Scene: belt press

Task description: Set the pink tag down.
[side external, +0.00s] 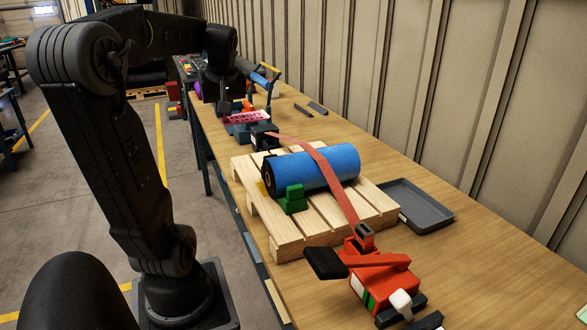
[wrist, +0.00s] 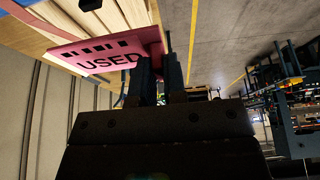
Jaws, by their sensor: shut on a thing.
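The pink tag (side external: 247,117) is a flat plate with dark markings, past the far end of the pallet near the left edge of the table. In the wrist view the tag (wrist: 108,52) shows the black word "USED" and a row of dark marks. My gripper (side external: 228,109) is shut on the tag's edge, and its dark fingers (wrist: 152,84) show in the wrist view. Grey-blue and dark items lie close below the tag in the side view; I cannot tell whether it touches them.
A wooden pallet (side external: 322,222) carries a blue roll (side external: 334,165) under a red strap (side external: 334,184), with a green block (side external: 292,199) beside it. A red and black device (side external: 372,274) stands at the near end.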

